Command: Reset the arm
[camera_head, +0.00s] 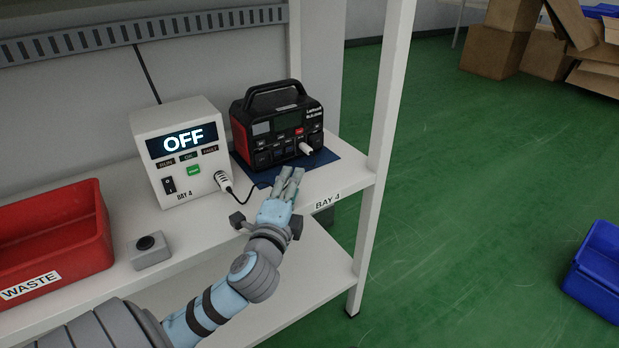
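My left arm reaches in from the bottom left. Its gripper (290,176) is in front of the black and red power station (280,125), near the shelf's front edge. The fingers look slightly apart, with nothing seen between them. The power station stands on a dark blue mat (326,157), with a white plug (305,148) at its front right. My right gripper is not in view.
A button box (150,250) and red WASTE bin (52,237) are further left. A shelf post (382,150) stands right.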

